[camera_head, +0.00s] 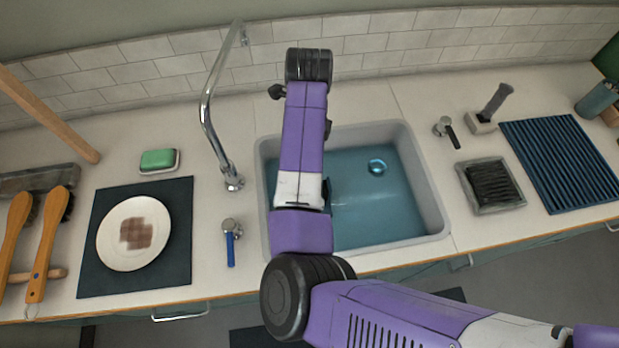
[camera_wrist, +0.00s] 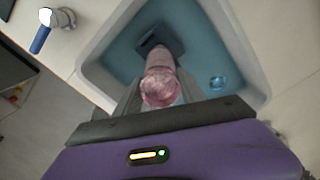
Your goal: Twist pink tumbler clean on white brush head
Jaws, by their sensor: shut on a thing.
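The pink tumbler (camera_wrist: 161,88) is translucent and shows in the middle of the wrist view. My gripper (camera_wrist: 158,74) is shut on it, with a grey finger along each side. The tumbler is over the sink, and a dark blue-grey block (camera_wrist: 154,38) lies just beyond its far end. I cannot tell whether they touch. No white brush head can be made out; the tumbler may hide it. In the head view my arm hides the gripper and the tumbler.
The sink (camera_head: 432,205) holds bluish water and a shiny drain (camera_head: 377,167). A tall chrome faucet (camera_head: 207,112) and blue-handled tap (camera_head: 231,248) stand left. A plate (camera_head: 108,238) lies on a dark mat (camera_head: 178,262). A ribbed blue rack (camera_head: 562,160) lies right.

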